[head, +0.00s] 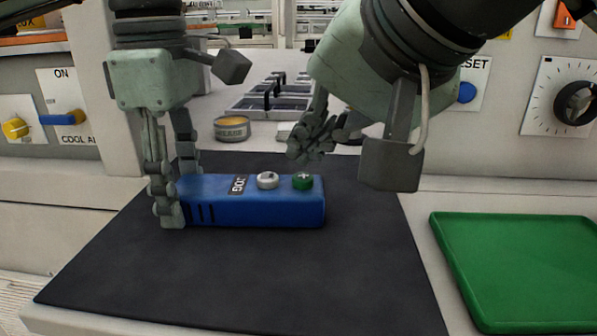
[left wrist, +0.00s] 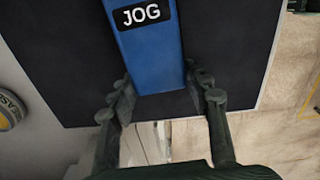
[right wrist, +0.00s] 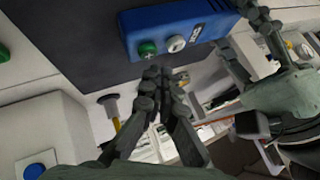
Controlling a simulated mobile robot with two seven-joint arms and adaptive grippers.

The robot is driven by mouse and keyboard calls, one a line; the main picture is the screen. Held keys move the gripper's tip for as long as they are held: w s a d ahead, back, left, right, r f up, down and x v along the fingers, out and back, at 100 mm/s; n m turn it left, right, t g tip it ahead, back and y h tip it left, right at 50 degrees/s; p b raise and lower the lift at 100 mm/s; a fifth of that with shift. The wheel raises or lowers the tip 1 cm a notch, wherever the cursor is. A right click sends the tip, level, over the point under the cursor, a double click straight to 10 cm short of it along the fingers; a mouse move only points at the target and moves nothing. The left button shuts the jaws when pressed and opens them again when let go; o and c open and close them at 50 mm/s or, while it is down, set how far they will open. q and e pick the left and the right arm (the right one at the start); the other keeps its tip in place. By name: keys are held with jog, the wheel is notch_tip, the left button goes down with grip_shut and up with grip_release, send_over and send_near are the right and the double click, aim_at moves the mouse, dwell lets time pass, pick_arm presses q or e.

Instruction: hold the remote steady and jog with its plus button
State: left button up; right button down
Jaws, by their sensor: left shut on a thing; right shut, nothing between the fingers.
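The blue remote (head: 260,207) lies on the dark mat with its JOG label facing up. It has a white button (head: 267,180) and a green plus button (head: 303,181) at its right end. My left gripper (head: 175,195) is shut on the remote's left end, one finger on each side; the left wrist view shows the fingers around the remote (left wrist: 150,45). My right gripper (head: 305,145) is shut and empty, its fingertips above and behind the plus button. In the right wrist view the fingertips (right wrist: 160,78) appear just beside the green button (right wrist: 147,48), with no clear contact.
The dark mat (head: 250,280) is bare in front of the remote. A green tray (head: 520,270) stands to the right. A yellowish tin (head: 231,128) and grey trays (head: 275,97) are behind. A panel with a RESET button (head: 466,93) and dial (head: 577,102) rises at the back right.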

aim_at(307, 180)
jog(key=shift+r, duration=2.45)
notch_tip(307, 180, up, 4)
jog(key=shift+f, duration=0.1)
dwell(0.3)
jog(key=shift+f, duration=4.4)
jog(key=shift+f, duration=0.4)
